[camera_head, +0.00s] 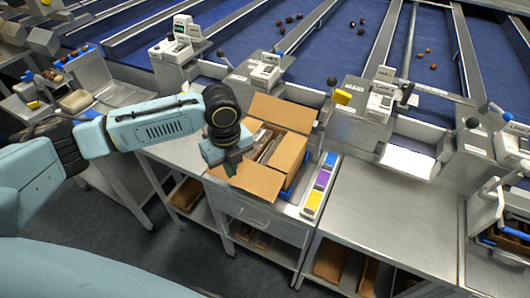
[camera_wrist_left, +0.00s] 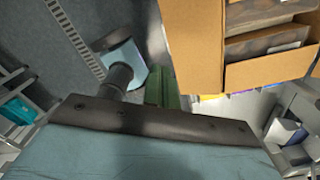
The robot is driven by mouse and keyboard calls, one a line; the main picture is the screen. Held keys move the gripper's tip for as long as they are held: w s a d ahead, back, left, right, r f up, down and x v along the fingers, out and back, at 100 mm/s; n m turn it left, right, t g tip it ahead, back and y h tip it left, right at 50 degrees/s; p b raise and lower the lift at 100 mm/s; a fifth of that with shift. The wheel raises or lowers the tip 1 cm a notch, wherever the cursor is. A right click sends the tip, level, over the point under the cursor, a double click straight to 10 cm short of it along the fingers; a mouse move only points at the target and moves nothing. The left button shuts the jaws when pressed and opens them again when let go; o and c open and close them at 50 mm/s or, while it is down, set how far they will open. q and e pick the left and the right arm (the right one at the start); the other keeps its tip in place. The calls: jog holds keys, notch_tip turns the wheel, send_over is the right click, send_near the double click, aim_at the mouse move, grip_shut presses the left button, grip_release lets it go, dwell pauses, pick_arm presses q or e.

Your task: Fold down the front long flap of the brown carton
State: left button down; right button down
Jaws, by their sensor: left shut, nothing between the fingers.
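The brown carton (camera_head: 290,150) stands on the steel bench with its top partly open. Its front long flap (camera_head: 260,182) sticks outward toward me. The back flap (camera_head: 283,111) stands out on the far side. Packed items (camera_head: 264,146) show inside through the opening. My left gripper (camera_head: 232,166) is shut and empty at the left end of the front flap; I cannot tell whether it touches. In the left wrist view the shut fingers (camera_wrist_left: 162,88) are beside the carton (camera_wrist_left: 192,50), which fills the upper right. My right gripper is not in view.
A rack of blue, purple and yellow blocks (camera_head: 321,182) lies right of the carton. Weighing stations (camera_head: 262,72) and levers stand behind it. The steel bench top (camera_head: 385,205) to the right is clear. A drawer (camera_head: 262,217) is below the carton.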

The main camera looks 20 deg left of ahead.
aim_at(259, 147)
pick_arm(q)
jog(key=shift+w+d+r, duration=0.1)
jog(key=shift+w, duration=1)
jog(key=shift+w+d+r, duration=0.1)
jog(key=shift+w, duration=0.95)
jog(key=shift+w+d+b, duration=0.2)
jog(key=shift+w+b, duration=0.25)
jog(key=shift+w, duration=1.6)
jog(key=w+b, duration=0.3)
jog(key=w, duration=0.3)
jog(key=shift+d+r, duration=0.15)
jog(key=shift+d, duration=0.1)
jog(key=shift+f+b, duration=1.55)
jog(key=shift+f, duration=1.95)
